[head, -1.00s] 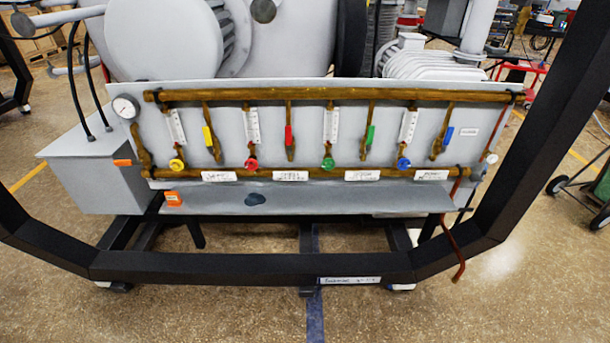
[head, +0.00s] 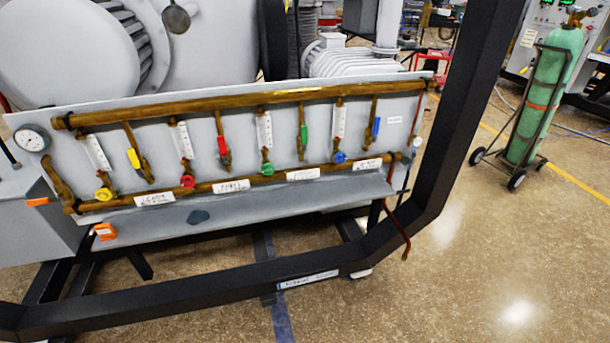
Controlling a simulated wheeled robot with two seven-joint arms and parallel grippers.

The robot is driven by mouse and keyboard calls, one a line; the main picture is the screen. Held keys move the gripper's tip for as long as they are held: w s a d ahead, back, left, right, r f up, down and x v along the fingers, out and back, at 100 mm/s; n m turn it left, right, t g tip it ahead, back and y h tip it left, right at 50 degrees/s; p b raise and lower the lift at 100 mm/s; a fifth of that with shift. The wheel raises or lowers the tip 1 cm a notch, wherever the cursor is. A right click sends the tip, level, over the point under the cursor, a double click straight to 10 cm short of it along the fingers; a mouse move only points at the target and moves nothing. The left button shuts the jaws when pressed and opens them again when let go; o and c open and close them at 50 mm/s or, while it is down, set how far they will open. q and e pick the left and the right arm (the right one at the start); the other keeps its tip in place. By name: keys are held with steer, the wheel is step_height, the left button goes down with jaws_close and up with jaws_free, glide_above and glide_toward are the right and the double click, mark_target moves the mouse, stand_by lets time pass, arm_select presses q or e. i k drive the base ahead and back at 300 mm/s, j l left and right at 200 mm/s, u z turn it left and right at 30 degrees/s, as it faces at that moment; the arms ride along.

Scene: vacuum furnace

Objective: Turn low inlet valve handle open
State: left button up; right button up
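A grey panel (head: 88,158) in the head view carries an upper brass pipe (head: 250,98) and a lower brass pipe (head: 225,182). Between them are lever handles: yellow (head: 133,158), red (head: 222,145), green (head: 304,133) and blue (head: 376,126). Along the lower pipe are round knobs: yellow (head: 104,194), red (head: 187,181), green (head: 267,169) and blue (head: 339,157). White labels hang below, too small to read, so I cannot tell which handle is the low inlet one. Neither of my grippers shows.
A black frame (head: 190,291) crosses in front of the panel and rises on the right (head: 465,110). A pressure gauge (head: 32,139) is at the panel's left end. A green gas cylinder (head: 543,95) stands on a cart at right. The floor (head: 480,260) at right is clear.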

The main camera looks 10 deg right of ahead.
mark_target(44, 201)
steer(key=u, duration=1.4)
